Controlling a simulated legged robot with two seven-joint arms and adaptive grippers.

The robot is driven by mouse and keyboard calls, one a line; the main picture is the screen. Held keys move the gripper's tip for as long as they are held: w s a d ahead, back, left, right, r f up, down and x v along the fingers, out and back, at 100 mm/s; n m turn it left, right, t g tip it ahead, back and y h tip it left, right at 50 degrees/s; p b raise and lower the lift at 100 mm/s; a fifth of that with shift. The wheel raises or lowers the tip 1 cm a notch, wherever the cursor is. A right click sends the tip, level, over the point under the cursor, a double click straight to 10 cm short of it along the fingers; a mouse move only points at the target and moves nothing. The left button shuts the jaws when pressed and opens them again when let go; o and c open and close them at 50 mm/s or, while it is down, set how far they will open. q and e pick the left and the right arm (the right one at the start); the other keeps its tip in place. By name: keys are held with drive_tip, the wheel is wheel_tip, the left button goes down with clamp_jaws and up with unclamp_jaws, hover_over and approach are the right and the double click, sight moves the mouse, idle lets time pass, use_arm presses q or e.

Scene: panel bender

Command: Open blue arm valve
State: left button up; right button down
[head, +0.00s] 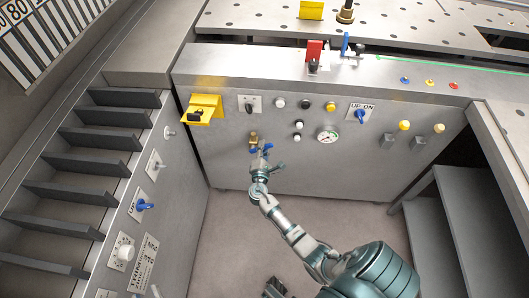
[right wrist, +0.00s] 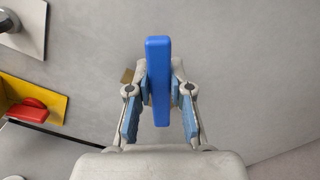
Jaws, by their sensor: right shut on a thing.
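The blue arm valve is a blue bar handle (right wrist: 158,82) upright between my right fingers in the right wrist view. In the head view a brass valve body (head: 253,138) sits on the front of the grey cabinet, left of its middle. My right gripper (head: 262,149) is at this valve, and its blue-padded fingers are closed on the handle; in the right wrist view the gripper (right wrist: 159,91) has one finger on each side of it. The gripper partly hides the handle in the head view. My left gripper (head: 275,289) shows only partly at the bottom edge.
A yellow bracket (head: 203,108) juts out left of the valve. A pressure gauge (head: 327,137) and a blue UP-DN switch (head: 361,115) are to the right. A side panel (head: 145,206) with another blue switch stands at the left. The floor below the valve is clear.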

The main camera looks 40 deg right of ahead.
sight(253, 136)
drive_tip(key=r+n+p, duration=0.1)
drive_tip(key=n, duration=0.1)
drive_tip(key=w+a+r+n+p, duration=0.1)
drive_tip(key=n+p, duration=0.1)
drive_tip(key=shift+w+r+n, duration=0.1)
drive_tip(key=shift+w+n, duration=0.05)
drive_tip(key=shift+n, duration=0.15)
drive_tip(key=n+p, duration=0.1)
drive_tip(key=w+a+n+p, duration=0.1)
drive_tip(key=n, duration=0.3)
drive_tip(key=shift+w+a+r+p, duration=0.25)
drive_tip(key=shift+w+p, duration=0.15)
use_arm(q)
drive_tip(key=s+a+f+g+y, duration=0.2)
drive_tip(key=s+f+g, duration=0.4)
drive_tip(key=s+a+f+g+y, duration=0.1)
drive_tip(key=s+a+f+g, duration=0.2)
drive_tip(key=s+f+g, duration=0.2)
drive_tip(key=shift+s+a+f+g+y, duration=0.3)
drive_tip(key=shift+s+f+g+y, duration=0.1)
drive_tip(key=shift+f+g, duration=0.8)
use_arm(e)
drive_tip(key=shift+w+a+n, duration=0.25)
drive_tip(key=shift+n, duration=0.65)
use_arm(q)
drive_tip(key=shift+f, duration=0.1)
